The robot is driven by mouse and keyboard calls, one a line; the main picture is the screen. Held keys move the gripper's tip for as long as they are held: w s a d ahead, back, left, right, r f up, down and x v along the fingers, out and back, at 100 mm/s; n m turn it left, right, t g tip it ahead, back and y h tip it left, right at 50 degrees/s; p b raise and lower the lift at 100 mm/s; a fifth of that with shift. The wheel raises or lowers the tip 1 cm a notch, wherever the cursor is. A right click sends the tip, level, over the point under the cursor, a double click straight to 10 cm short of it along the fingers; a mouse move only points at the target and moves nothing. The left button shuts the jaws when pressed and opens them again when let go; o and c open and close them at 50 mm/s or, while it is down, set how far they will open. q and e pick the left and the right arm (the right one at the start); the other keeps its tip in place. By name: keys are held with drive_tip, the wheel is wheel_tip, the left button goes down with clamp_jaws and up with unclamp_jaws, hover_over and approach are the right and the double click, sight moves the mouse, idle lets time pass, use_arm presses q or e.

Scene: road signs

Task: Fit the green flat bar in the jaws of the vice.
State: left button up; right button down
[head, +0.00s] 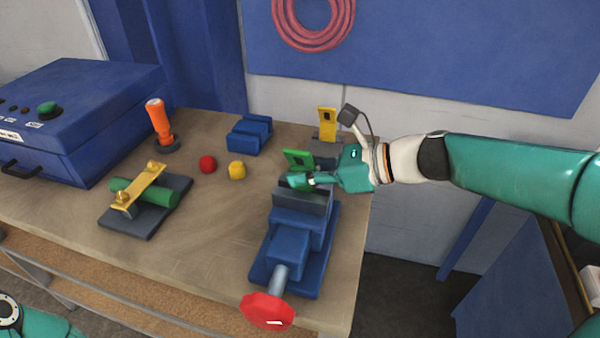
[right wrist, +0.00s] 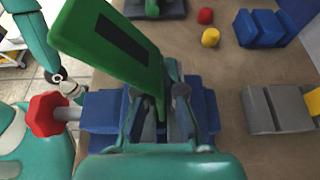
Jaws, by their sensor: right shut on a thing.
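The green flat bar (head: 297,160), with a dark patch on its face, is upright but tilted in the head view. It looms large in the right wrist view (right wrist: 110,45). My right gripper (head: 308,180) is shut on its lower part. The blue vice (head: 290,247) has grey jaws (head: 303,200) and a red handwheel (head: 267,311). The bar is at the jaws, at their far side in the head view. My fingers hide its lower end, so I cannot tell whether it sits between the jaws. My left gripper is not clearly seen.
A yellow bar (head: 327,124) stands in a grey block behind my right gripper. Bare tabletop (head: 205,235) lies left of the vice.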

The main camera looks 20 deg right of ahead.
drive_tip(key=shift+f, duration=0.25)
drive_tip(key=c, duration=1.2)
unclamp_jaws()
drive_tip(key=shift+s+d+r, duration=0.15)
drive_tip(key=shift+d, duration=0.1)
drive_tip(key=s+d, duration=0.7)
drive_tip(key=d, duration=0.4)
drive_tip(key=shift+s+d+r, duration=0.4)
